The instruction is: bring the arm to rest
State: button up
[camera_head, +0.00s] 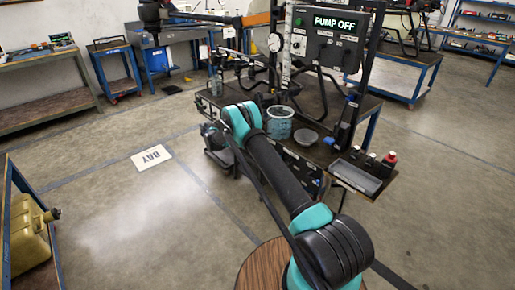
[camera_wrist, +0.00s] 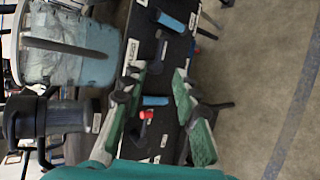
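My arm stretches from the lower right of the head view toward the bench, its teal wrist near the bench's left front edge. My gripper (camera_wrist: 165,72) shows in the wrist view with its two green-padded fingers apart and no object clearly held between them. In the head view the gripper end is mostly hidden behind the wrist. A blue-grey bucket (camera_head: 279,122) stands on the bench (camera_head: 372,107) just right of the wrist. The bucket also shows at the upper left of the wrist view (camera_wrist: 75,65).
A panel reading PUMP OFF (camera_head: 334,22) stands above the bench. A grey bowl (camera_head: 306,137), a grey tray (camera_head: 356,177) and a red bottle (camera_head: 388,160) are to the right. A yellow-brown can (camera_head: 28,235) is at lower left. The floor around the BAY sign (camera_head: 152,157) is clear.

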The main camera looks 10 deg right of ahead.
jog(key=shift+a+r, duration=0.2)
jog(key=shift+a, duration=0.15)
jog(key=s+d+r+m+y, duration=0.1)
jog(key=s+d+r+y, duration=0.2)
jog(key=s+d+r, duration=0.5)
jog(key=s+d+r+y, duration=0.3)
jog(key=s+d+r, duration=0.1)
jog(key=s+r, duration=0.7)
jog(key=s+f+m+t+y, duration=0.2)
jog(key=s+y, duration=0.3)
jog(key=s, duration=2.8)
jog(key=shift+s+d+m+y, duration=0.2)
jog(key=shift+m+y, duration=0.2)
jog(key=shift+m, duration=0.5)
jog(key=shift+w, duration=0.1)
